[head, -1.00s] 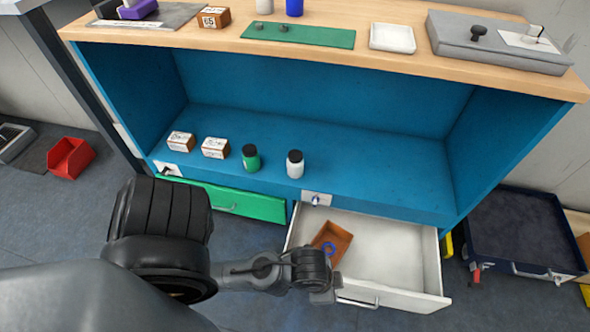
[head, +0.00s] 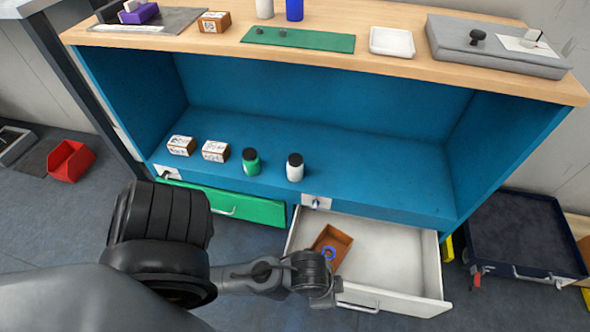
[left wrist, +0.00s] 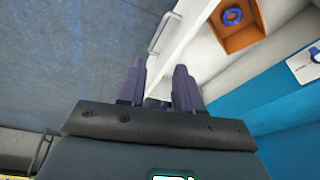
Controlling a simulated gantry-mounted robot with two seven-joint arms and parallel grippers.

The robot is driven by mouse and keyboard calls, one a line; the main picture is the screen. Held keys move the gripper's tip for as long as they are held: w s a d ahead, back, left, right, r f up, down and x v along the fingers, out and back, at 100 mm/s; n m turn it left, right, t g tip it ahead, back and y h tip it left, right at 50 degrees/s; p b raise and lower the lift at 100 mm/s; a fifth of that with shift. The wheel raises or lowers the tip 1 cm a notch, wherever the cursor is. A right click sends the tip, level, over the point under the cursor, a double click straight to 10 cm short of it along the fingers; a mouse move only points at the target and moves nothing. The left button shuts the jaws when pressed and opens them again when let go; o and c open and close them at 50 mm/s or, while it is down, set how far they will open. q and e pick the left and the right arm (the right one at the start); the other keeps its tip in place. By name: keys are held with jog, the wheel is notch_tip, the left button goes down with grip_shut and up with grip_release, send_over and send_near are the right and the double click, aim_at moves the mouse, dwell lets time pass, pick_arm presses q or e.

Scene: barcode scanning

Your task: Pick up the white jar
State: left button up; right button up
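A white jar (head: 295,170) with a black lid stands upright on the blue shelf inside the bench. A green jar (head: 251,163) with a black lid stands to its left, apart from it. Another white container (head: 264,9), cut by the top edge, stands on the bench top. My left gripper (head: 326,299) is low in front of the open white drawer, well below and in front of the white jar. In the left wrist view its two fingers (left wrist: 160,76) are apart with nothing between them. The white jar does not show there. My right gripper is not in view.
The open white drawer (head: 393,260) holds a brown bin (head: 339,238) with a blue ring (head: 328,253). Two small labelled boxes (head: 215,151) stand left of the jars. The shelf right of the white jar is clear. A green drawer front (head: 250,207) is at left.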

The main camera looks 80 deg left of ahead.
pick_arm(q)
jog(key=shift+o, duration=0.5)
jog(key=o, duration=1)
jog(key=shift+w, duration=0.1)
